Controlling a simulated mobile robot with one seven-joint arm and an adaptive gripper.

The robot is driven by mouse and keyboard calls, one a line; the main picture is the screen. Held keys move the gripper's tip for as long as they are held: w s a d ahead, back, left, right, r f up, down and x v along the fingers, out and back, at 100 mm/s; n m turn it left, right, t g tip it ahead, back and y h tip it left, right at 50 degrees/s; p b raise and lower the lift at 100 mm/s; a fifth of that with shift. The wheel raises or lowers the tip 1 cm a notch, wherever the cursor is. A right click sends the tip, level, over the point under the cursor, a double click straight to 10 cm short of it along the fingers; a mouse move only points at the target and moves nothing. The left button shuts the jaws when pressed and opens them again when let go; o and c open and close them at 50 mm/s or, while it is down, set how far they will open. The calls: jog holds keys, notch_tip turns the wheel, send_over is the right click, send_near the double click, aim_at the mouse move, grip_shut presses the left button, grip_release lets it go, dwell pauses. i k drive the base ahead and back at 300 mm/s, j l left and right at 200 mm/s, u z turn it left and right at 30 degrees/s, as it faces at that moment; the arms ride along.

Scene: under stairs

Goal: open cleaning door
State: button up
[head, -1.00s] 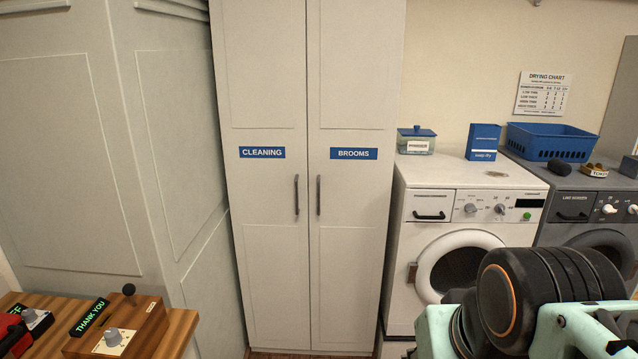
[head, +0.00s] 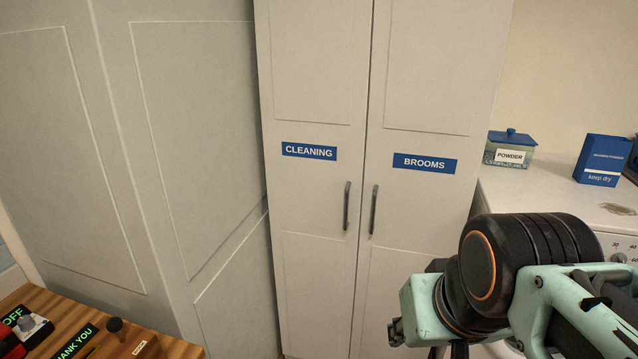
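The cleaning door (head: 308,200) is the left door of a tall white cabinet and carries a blue CLEANING label (head: 309,151). Its dark vertical handle (head: 347,206) is near its right edge. The door is shut, flush with the brooms door (head: 425,130) on the right, which has its own handle (head: 374,209). My arm, mint green and black, fills the lower right of the head view, in front of the brooms door and the washer. My gripper's fingers cannot be made out; only a dark part shows at the bottom edge. Nothing of mine touches either handle.
A wooden bench (head: 50,310) with switch boxes stands at the lower left. Grey panelling (head: 190,140) borders the cabinet's left side. At the right, a white washer (head: 560,205) carries a powder jar (head: 510,150) and a blue box (head: 602,160).

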aim_at(314, 57)
jog(key=i+l+u, duration=1.2)
jog(key=k+l, duration=0.05)
